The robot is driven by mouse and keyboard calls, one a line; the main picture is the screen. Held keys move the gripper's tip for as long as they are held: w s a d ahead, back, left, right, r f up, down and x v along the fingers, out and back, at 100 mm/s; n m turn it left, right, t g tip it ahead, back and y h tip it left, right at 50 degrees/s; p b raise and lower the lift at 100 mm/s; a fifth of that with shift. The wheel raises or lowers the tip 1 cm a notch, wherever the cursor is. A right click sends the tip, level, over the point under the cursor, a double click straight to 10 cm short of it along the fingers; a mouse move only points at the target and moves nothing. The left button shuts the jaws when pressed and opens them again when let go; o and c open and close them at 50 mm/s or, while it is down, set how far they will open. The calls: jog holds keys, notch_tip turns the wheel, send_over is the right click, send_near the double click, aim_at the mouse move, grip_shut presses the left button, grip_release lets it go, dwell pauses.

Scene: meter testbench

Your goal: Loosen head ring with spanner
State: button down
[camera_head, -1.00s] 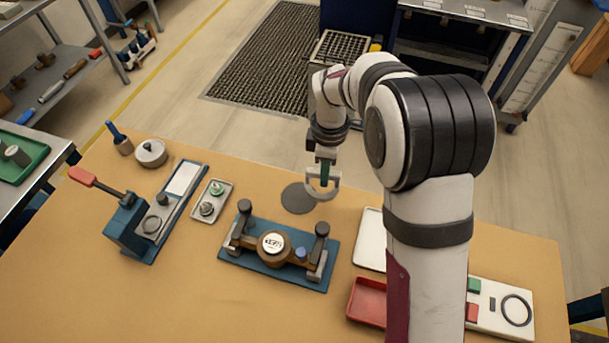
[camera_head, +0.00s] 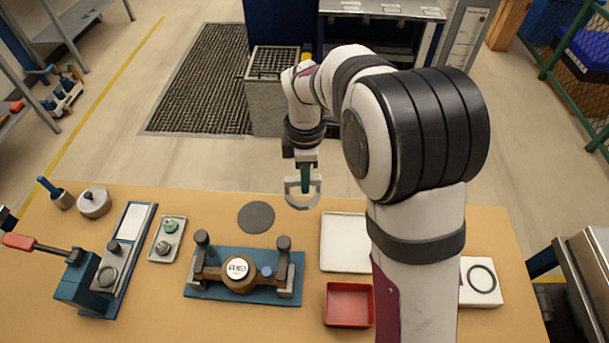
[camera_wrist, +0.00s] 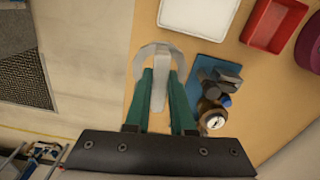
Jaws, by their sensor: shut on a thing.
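The spanner is pale grey with a hooked, C-shaped end (camera_head: 302,191); it also shows in the wrist view (camera_wrist: 141,62). My gripper (camera_head: 305,178) has green fingers, shut on the spanner's shank, and they also show in the wrist view (camera_wrist: 160,90). The spanner hangs above the bench's back edge, hook end down, apart from the meter. The brown meter (camera_head: 239,284) has a white dial (camera_head: 238,268) facing up and sits in a clamp on a blue plate (camera_head: 205,290). The head ring around the dial is too small to make out clearly.
A dark round pad (camera_head: 256,217) lies behind the meter. A white tray (camera_head: 343,243) and red tray (camera_head: 349,304) are to its right. A small parts tray (camera_head: 167,239) and a red-handled press (camera_head: 88,275) are to its left. The meter's top is clear.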

jog(key=shift+s+a+f+m, duration=0.25)
jog(key=shift+s+a+m, duration=1.9)
jog(key=shift+s, duration=0.7)
jog(key=shift+s+a+f+m, duration=0.25)
jog(key=shift+s+a+m, duration=1.55)
jog(key=shift+s+m, duration=0.8)
jog(key=shift+s+a+f+m, duration=0.25)
jog(key=shift+s+a+m, duration=1.8)
jog(key=shift+s, duration=1)
jog(key=shift+d+f, duration=0.1)
jog(key=shift+f, duration=1.35)
